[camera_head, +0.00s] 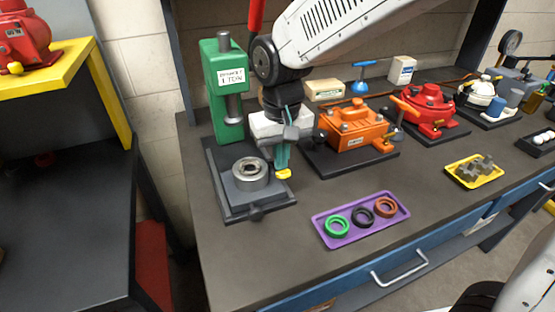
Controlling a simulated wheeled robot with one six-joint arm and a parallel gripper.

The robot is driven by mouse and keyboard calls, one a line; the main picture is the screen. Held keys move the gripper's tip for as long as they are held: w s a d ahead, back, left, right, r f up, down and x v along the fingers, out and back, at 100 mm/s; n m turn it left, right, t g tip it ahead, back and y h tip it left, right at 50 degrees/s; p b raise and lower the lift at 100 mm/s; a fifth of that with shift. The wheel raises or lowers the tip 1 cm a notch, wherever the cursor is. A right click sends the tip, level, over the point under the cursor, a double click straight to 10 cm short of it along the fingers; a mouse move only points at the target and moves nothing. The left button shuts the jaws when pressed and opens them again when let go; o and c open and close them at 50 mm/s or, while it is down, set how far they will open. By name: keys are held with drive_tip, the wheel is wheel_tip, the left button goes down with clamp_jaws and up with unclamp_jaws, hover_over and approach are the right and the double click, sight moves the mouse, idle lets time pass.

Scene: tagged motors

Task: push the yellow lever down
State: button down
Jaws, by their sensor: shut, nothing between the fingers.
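A small yellow piece (284,174), which looks like the end of the yellow lever, shows at the right side of the dark base of the green press (222,95). The rest of the lever is hidden or too small to make out. My gripper (282,164) points down with its teal fingers shut and nothing between them. Its fingertips are right above the yellow piece in the picture; I cannot tell whether they touch it. The press has a label reading 1 TON, and a round metal ring part (250,174) sits on its base.
An orange motor (355,128) stands close to the right of my gripper, with a red motor (430,102) beyond it. A purple tray (345,241) with three rings lies in front. The bench's front left is clear. A yellow-edged shelf (60,68) stands at left.

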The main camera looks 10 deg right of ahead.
drive_tip(key=shift+f, duration=1.25)
drive_tip(key=shift+r, duration=3.55)
